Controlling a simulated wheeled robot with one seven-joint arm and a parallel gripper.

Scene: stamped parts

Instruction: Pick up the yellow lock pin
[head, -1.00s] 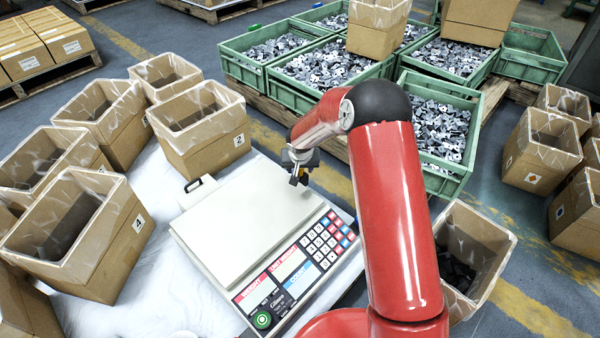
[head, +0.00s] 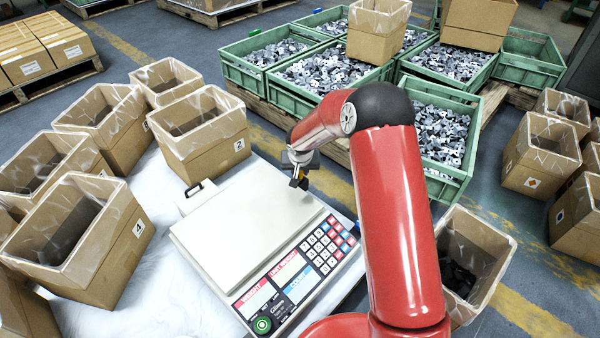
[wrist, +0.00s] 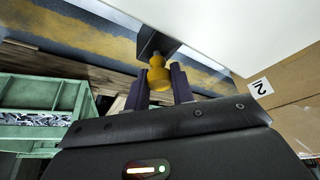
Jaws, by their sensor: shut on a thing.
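The yellow lock pin (wrist: 158,78) shows in the wrist view as a rounded yellow knob with a narrower neck. My gripper (wrist: 159,86) is shut on it, with a dark finger on either side. A dark square block (wrist: 156,43) sits just beyond the knob, at the edge of a white surface. I cannot tell whether the block is joined to the pin. In the head view my gripper (head: 299,181) hangs at the back right edge of the scale's pale plate (head: 245,225). The pin is too small to make out clearly there.
The scale's keypad (head: 326,247) faces the front right. Lined cartons, among them carton 2 (head: 215,157) and carton 4 (head: 110,270), stand left of the scale. Green crates of grey stamped parts (head: 320,75) lie behind my arm. An open carton (head: 480,240) stands at right.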

